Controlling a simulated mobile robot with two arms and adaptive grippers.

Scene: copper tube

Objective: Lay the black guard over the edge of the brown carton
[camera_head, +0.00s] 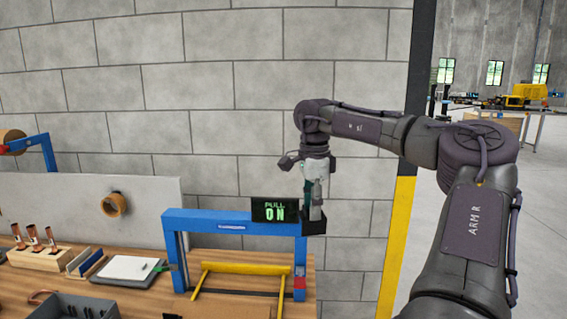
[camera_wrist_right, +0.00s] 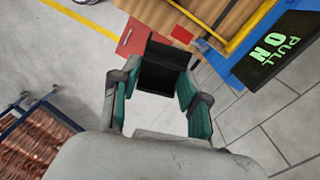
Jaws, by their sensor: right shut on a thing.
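My right gripper (camera_head: 314,198) is at the right end of the blue frame, beyond the bench's right side, and points down. It is shut on the black guard (camera_head: 313,223), an angular black piece at its fingertips. In the right wrist view the guard (camera_wrist_right: 163,68) sits between the green-padded fingertips (camera_wrist_right: 157,86), with grey floor visible below it. My left gripper is not in view.
A blue frame (camera_head: 205,214) with a yellow bar (camera_head: 245,268) and a PULL ON sign (camera_head: 275,210) stands on the wooden bench (camera_head: 152,308). Copper pieces (camera_head: 33,236) stand at the left. A rack of copper tubes (camera_wrist_right: 38,145) shows in the wrist view.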

